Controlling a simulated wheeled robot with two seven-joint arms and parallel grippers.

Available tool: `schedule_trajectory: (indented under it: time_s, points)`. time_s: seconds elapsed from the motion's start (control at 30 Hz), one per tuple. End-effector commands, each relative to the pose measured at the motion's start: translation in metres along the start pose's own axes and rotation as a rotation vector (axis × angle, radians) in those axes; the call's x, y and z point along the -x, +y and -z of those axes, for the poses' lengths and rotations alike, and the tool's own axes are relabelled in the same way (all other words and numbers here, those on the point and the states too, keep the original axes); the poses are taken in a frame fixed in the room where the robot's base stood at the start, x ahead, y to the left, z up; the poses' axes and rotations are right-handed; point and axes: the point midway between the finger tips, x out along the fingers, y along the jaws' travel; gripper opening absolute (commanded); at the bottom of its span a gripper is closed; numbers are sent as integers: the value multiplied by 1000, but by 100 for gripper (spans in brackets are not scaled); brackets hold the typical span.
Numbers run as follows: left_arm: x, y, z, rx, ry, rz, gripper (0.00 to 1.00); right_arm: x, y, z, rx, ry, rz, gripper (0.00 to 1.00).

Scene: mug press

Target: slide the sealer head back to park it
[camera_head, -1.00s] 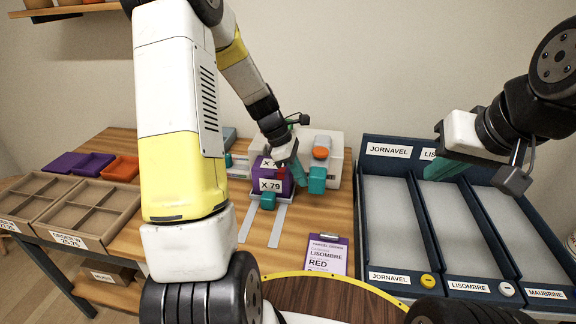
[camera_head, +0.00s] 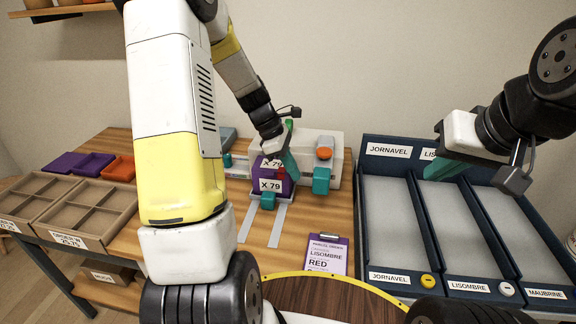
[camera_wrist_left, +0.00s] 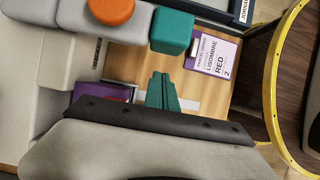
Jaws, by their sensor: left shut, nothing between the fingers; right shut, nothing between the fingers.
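The sealer head is a grey arm (camera_head: 326,142) with an orange round button (camera_head: 324,153) and a teal block (camera_head: 321,181) at its front, against the pale machine body (camera_head: 338,172). In the left wrist view the orange button (camera_wrist_left: 111,10) and teal block (camera_wrist_left: 172,32) show at the top. My left gripper (camera_head: 292,176) is shut and empty, left of the teal block and beside the purple box. Its teal fingers (camera_wrist_left: 162,92) appear apart from the block in the wrist view. My right gripper (camera_head: 432,170) is shut and empty above the dark blue tray.
A purple order card (camera_head: 327,256) lies on the wooden table. The dark blue divided tray (camera_head: 362,225) stands right; wooden trays (camera_head: 84,222) stand left.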

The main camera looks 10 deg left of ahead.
Motion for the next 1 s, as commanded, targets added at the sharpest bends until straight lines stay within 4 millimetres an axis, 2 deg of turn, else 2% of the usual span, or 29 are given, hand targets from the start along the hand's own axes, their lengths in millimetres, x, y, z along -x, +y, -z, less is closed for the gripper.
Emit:
schedule_trajectory:
  time_s: [0.6, 0.77, 1.0]
  points:
    - [56, 1, -27, -1, 1, -2, 0, 0, 0, 0, 0, 0, 0, 0]
    - [64, 0, -31, 0, 1, 1, 0, 0, 0, 0, 0, 0, 0, 0]
    - [64, 0, -31, 1, 0, 1, 0, 0, 0, 0, 0, 0, 0, 0]
